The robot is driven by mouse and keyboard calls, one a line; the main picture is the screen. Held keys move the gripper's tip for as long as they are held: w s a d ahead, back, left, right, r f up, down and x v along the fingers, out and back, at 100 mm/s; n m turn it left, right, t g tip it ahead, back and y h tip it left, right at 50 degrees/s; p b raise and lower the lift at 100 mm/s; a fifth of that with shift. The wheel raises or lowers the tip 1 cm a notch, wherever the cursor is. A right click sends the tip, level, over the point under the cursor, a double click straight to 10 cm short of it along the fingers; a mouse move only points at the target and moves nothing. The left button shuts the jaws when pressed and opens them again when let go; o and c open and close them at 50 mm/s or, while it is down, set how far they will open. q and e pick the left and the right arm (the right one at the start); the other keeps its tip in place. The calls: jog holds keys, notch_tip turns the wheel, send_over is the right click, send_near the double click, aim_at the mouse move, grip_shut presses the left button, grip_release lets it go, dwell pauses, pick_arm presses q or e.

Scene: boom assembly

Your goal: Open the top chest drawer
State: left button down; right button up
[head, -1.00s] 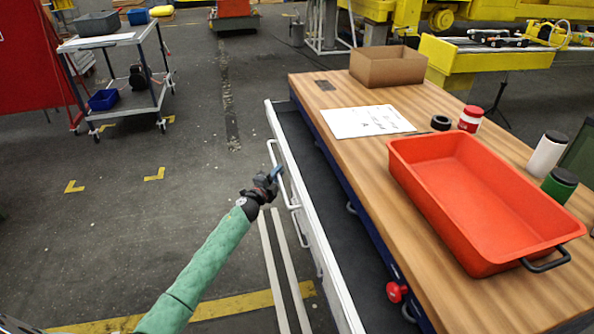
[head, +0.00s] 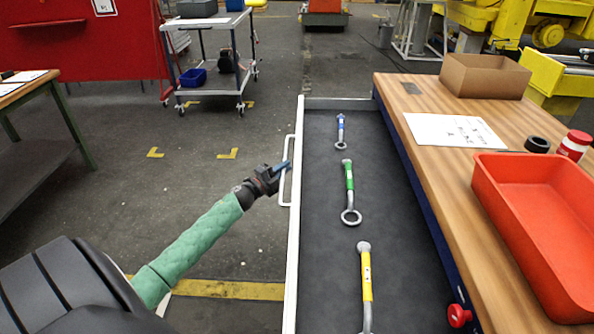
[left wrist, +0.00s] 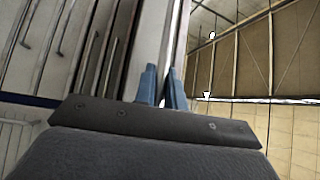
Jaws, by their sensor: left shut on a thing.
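The top chest drawer (head: 318,215) is pulled well out from the wooden-topped chest, and its dark lining shows. Its white front panel (head: 294,230) carries a white bar handle (head: 284,170) on the outer side. My left gripper (head: 282,167) is shut on this handle; its blue fingers also show in the left wrist view (left wrist: 162,88), up against the pale drawer front. Inside the drawer lie a blue-handled tool (head: 341,130), a green-handled tool (head: 349,180) and a yellow-handled tool (head: 366,280). My right gripper is not in view.
The chest's wooden top (head: 440,170) holds an orange tray (head: 530,215), a paper sheet (head: 455,130), a cardboard box (head: 485,75) and a red-and-white jar (head: 574,145). A grey cart (head: 205,60) stands at the back left. The floor left of the drawer is clear.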

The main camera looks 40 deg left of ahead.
pick_arm(q)
jog(key=shift+s+a, duration=0.35)
jog(key=shift+a, duration=0.15)
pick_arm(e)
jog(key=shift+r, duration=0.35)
pick_arm(q)
jog(key=c, duration=1.5)
grip_release()
